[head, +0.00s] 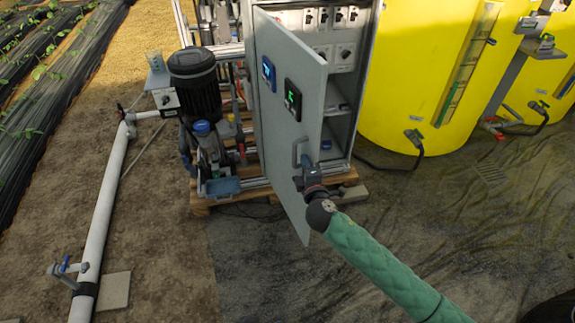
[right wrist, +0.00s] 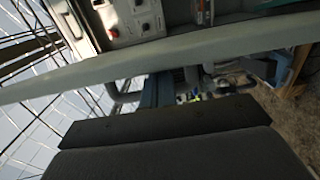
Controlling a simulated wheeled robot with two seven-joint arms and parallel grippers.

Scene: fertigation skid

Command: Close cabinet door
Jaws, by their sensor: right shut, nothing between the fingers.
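The cabinet door (head: 283,120) is a light grey panel standing wide open, hinged on the left of the grey cabinet (head: 340,120). Its outer face carries a blue display, a green display and a grey handle (head: 296,152) near the free edge. My right gripper (head: 307,162) is shut and empty, close to the handle and overlapping the door's lower free edge. I cannot tell whether it touches. In the right wrist view, the door's edge (right wrist: 200,58) crosses as a pale band, with cabinet switches above it. My left gripper is not in view.
A pump with a black motor (head: 195,80) stands left of the cabinet on a wooden pallet (head: 200,207). Yellow tanks (head: 410,80) stand to the right, with a hose on the ground. A white pipe (head: 100,215) runs along the left. The ground before the door looks clear.

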